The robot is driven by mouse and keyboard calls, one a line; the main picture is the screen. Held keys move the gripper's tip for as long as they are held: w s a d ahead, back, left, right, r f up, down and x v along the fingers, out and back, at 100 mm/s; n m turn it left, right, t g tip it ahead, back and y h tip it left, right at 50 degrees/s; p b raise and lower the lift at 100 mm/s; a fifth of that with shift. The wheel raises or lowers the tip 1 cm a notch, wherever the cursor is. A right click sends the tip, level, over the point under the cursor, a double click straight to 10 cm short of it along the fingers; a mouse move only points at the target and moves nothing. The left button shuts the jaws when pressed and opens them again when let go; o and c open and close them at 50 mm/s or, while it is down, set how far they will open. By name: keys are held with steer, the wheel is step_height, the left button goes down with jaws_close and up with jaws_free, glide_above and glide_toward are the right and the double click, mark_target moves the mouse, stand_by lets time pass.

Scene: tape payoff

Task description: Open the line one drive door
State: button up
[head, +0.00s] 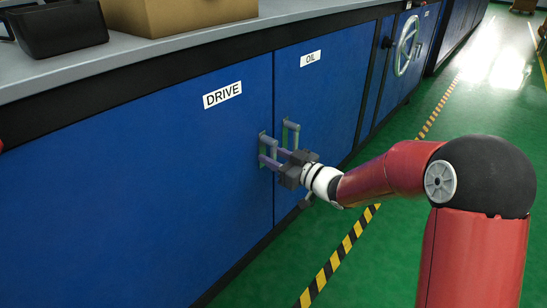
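The blue drive door (150,190) is shut, flush with the cabinet front, and carries a white "DRIVE" label (222,95). Its grey upright bar handle (266,142) is near its right edge. My gripper (271,157) is at this handle, with its two fingers apart and the handle's lower part seemingly between them. Whether the fingers touch the bar is too small to tell. The gripper partly hides the handle's lower end.
The shut "OIL" door (325,85) adjoins on the right; its similar handle (291,130) is close beside my gripper. A handwheel (406,46) stands out farther along. A cardboard box (180,12) and a black bin (58,30) rest on the grey top. Green floor (400,245) is clear.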

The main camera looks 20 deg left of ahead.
steer(key=shift+w+a, duration=0.1)
steer(key=shift+a, duration=0.05)
jaws_close()
